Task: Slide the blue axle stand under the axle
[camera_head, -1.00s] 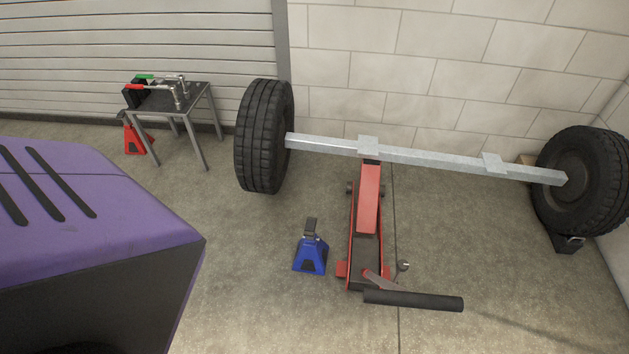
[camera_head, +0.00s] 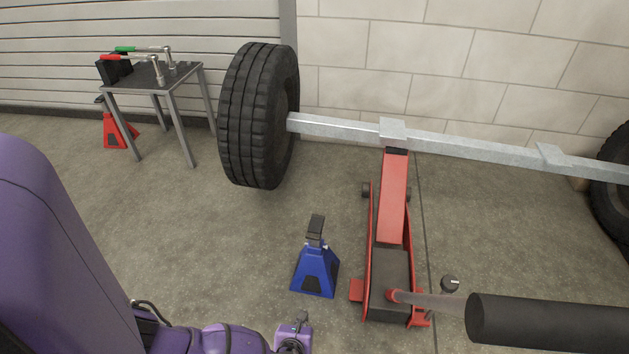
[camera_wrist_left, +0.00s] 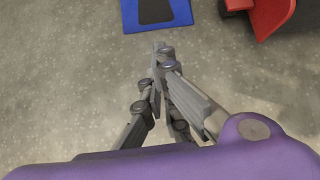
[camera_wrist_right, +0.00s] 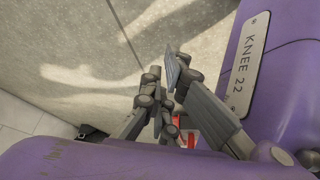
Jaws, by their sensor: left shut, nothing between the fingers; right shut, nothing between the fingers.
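The blue axle stand (camera_head: 316,271) stands upright on the floor, left of the red floor jack and in front of the axle, not under it. Its base also shows at the top of the left wrist view (camera_wrist_left: 156,12). The grey axle (camera_head: 340,128) runs across the back, with the jack's raised arm under its bracket. My left gripper (camera_wrist_left: 160,50) is shut and empty, above bare floor on the near side of the stand. My right gripper (camera_wrist_right: 165,75) is shut and empty, close to my purple body; it is out of the head view.
The red floor jack (camera_head: 392,205) has a long black-gripped handle (camera_head: 545,322) sticking out to the right. A tyre (camera_head: 258,115) hangs at the axle's left end. A table (camera_head: 150,97) with tools and a red stand (camera_head: 114,130) are at back left. Floor left of the blue stand is clear.

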